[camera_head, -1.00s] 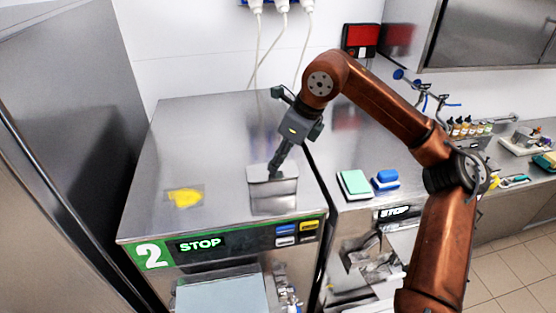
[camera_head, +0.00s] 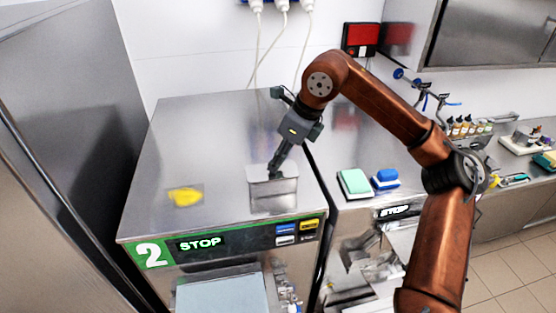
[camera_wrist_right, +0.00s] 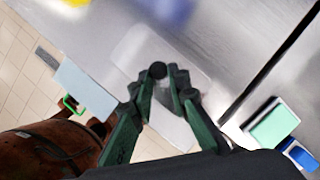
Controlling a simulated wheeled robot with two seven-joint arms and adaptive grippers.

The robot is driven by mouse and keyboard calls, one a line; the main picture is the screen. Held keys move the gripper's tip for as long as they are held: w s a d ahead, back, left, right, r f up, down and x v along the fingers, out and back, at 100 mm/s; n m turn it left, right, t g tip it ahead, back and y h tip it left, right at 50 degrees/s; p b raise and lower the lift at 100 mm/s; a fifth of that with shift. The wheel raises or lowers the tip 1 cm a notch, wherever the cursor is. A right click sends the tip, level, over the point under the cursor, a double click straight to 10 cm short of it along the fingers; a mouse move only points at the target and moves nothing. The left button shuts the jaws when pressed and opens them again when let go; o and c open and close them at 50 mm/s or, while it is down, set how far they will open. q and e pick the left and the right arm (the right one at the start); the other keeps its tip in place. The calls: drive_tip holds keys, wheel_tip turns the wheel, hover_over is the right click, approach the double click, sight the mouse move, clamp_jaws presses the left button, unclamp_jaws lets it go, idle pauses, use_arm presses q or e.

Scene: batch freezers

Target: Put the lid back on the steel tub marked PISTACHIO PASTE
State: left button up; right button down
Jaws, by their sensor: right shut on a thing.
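A small steel tub (camera_head: 273,197) stands on top of the freezer marked 2, near its front right edge; I cannot read any label on it. A pale steel lid (camera_head: 257,173) lies level at the tub's mouth; whether it is fully seated I cannot tell. My right gripper (camera_head: 274,172) points down over the lid and is shut on its knob. In the right wrist view the dark knob (camera_wrist_right: 158,70) sits between the fingertips of the gripper (camera_wrist_right: 162,84), above the rounded lid (camera_wrist_right: 135,47). My left gripper is not in view.
A yellow item (camera_head: 185,197) lies left on the freezer top (camera_head: 215,130). Small bottles (camera_head: 465,127) stand farther right. The freezer top behind the tub is clear.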

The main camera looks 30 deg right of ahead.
drive_tip(key=c, duration=1.8)
unclamp_jaws()
drive_tip(key=shift+o, duration=0.9)
drive_tip(key=o, duration=0.4)
drive_tip(key=shift+c, duration=0.2)
drive_tip(key=shift+r+p, duration=0.75)
drive_tip(key=shift+r, duration=2.75)
drive_tip(key=shift+c, duration=0.6)
clamp_jaws()
